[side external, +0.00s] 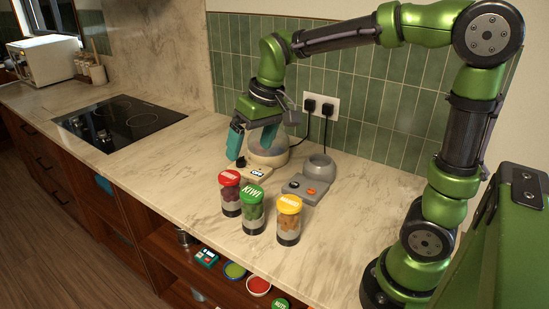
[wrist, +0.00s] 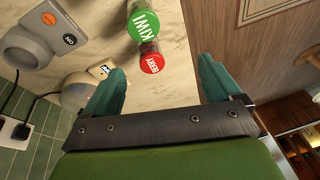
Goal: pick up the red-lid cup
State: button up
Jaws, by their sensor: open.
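The red-lid cup (side external: 230,195) stands upright on the marble counter, leftmost of three clear cups, with dark red contents. In the wrist view its lid (wrist: 152,63) reads BERRY and appears between the fingertips, farther from the camera than they are. My gripper (side external: 250,153) is open and empty, above the counter and behind the red-lid cup, apart from it. Its teal fingers also show in the wrist view (wrist: 160,65), spread wide.
The green-lid KIWI cup (side external: 252,210) and an orange-lid cup (side external: 288,220) stand close to the right of the red-lid cup. Behind are two blender bases, one beige (side external: 250,172), one grey (side external: 306,188). A black cooktop (side external: 120,122) lies left; counter is clear between.

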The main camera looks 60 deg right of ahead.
aim_at(229, 175)
jog(key=w+d+n+g+h, duration=0.1)
jog(key=w+d+n+g, duration=0.3)
jog(key=w, duration=0.7)
jog(key=shift+n+t, duration=0.5)
jog(key=f, duration=0.8)
jog(key=a+f, duration=0.1)
jog(key=f, duration=0.2)
jog(key=shift+f, duration=0.4)
jog(key=f, duration=0.5)
jog(key=shift+s+a, duration=0.2)
jog(key=shift+s, duration=0.15)
